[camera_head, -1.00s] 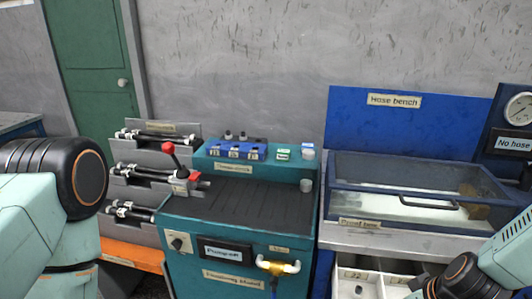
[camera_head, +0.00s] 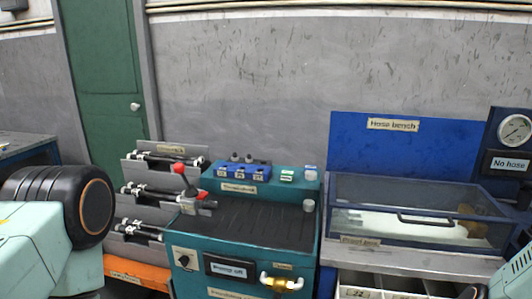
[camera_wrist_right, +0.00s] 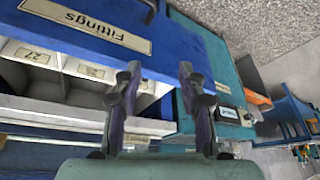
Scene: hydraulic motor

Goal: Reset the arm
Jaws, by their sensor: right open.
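My right gripper (camera_wrist_right: 160,75) is open and empty in the right wrist view, its two fingers apart in front of the blue bench front with the Fittings label (camera_wrist_right: 88,22). In the head view only a pale part of my right arm (camera_head: 514,280) shows at the lower right corner. My left arm (camera_head: 50,235) fills the lower left of the head view; its gripper is out of the picture.
A teal station (camera_head: 225,250) with a red-knobbed lever (camera_head: 182,175) and a "Power off" sign (camera_head: 232,267) stands in the middle. The lidded hose bench (camera_head: 350,238) is right of it, near a gauge (camera_head: 514,130). A rack (camera_head: 128,165) holds several hoses.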

